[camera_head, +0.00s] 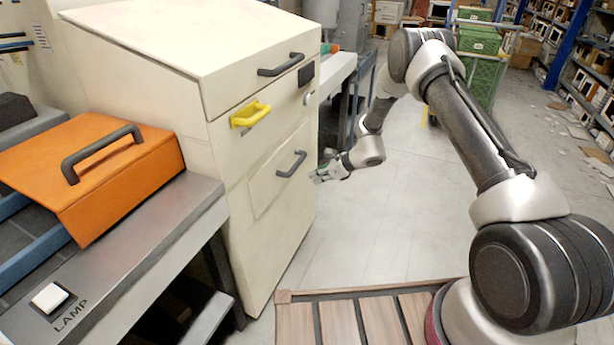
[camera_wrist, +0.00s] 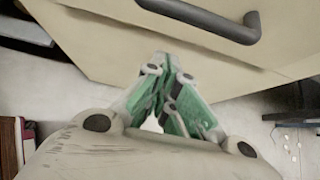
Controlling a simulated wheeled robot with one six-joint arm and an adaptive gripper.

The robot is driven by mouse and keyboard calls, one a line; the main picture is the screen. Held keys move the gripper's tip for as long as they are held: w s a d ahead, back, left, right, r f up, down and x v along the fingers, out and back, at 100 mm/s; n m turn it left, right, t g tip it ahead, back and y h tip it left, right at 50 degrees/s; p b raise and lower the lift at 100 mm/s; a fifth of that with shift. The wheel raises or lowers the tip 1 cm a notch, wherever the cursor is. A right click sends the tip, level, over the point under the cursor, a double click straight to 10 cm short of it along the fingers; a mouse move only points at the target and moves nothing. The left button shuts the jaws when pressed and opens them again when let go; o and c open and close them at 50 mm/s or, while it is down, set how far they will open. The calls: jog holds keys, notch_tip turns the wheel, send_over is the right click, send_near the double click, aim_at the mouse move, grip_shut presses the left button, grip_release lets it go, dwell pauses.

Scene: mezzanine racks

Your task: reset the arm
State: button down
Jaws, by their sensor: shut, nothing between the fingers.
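My gripper (camera_head: 322,177) is at the end of my bent arm, beside the front of the cream cabinet in the head view. In the wrist view my gripper (camera_wrist: 166,62) has its green-sided fingers together with nothing between them. The lower dark handle (camera_head: 291,164) of the cabinet is a little to the left of my gripper. A dark handle (camera_wrist: 215,20) also crosses the top of the wrist view, above the fingertips. I cannot tell whether the fingertips touch the cabinet face.
The cream cabinet (camera_head: 215,150) has a yellow handle (camera_head: 251,113) and an upper dark handle (camera_head: 281,65). An orange cover (camera_head: 110,190) and a lamp switch (camera_head: 50,298) are on the left bench. Green crates (camera_head: 480,70) stand behind my arm. The grey floor (camera_head: 420,210) right of the cabinet is open.

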jog(key=v, duration=0.9)
jog(key=s+d+r+n+g, duration=0.25)
jog(key=s+n+g, duration=0.25)
jog(key=s+n, duration=0.6)
jog(key=s+d+r+n+t+h, duration=0.1)
jog(key=s+d+r+n+h, duration=0.2)
jog(key=s+d+r, duration=0.3)
jog(key=s+d+r+n+t+h, duration=0.2)
jog(key=s+d+r+n, duration=0.3)
jog(key=s+r, duration=0.9)
jog(key=s+d+r+n+t+h, duration=0.1)
jog(key=s+d+r+n+h, duration=0.3)
jog(key=s+d+r, duration=0.3)
jog(key=s+r, duration=0.4)
jog(key=r, duration=0.3)
jog(key=shift+r+t, duration=0.2)
jog(key=shift+t, duration=0.1)
